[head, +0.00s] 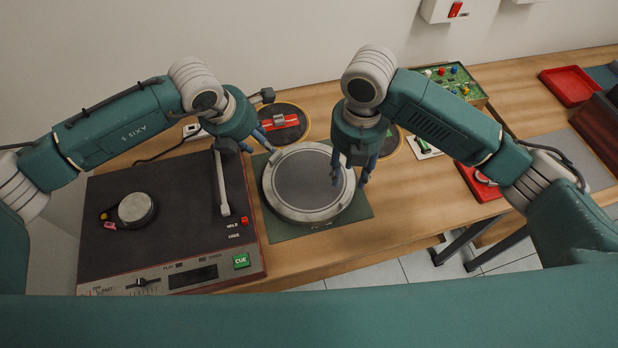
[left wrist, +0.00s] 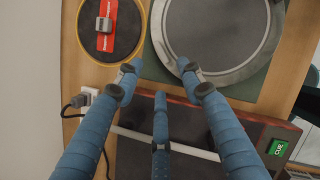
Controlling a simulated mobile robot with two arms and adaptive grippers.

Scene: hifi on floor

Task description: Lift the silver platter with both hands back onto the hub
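The silver platter (head: 310,212), a round disc with a dark grey top and pale rim, lies on a green mat (head: 358,211). It also shows in the left wrist view (left wrist: 222,30). The turntable deck (head: 165,245) is to its left, with a round silver hub (head: 137,209) on its dark top. My left gripper (head: 260,145) is open and empty at the platter's upper left; in the left wrist view (left wrist: 157,72) one fingertip is close to the rim. My right gripper (head: 350,180) has spread fingers at the platter's right rim; contact is unclear.
The tonearm (head: 221,185) stands along the deck's right side. A dark disc with a red label (head: 279,122) lies behind the platter. A circuit board (head: 452,83), a red tray (head: 569,86) and another red item (head: 480,184) are to the right. The table's front edge is close.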

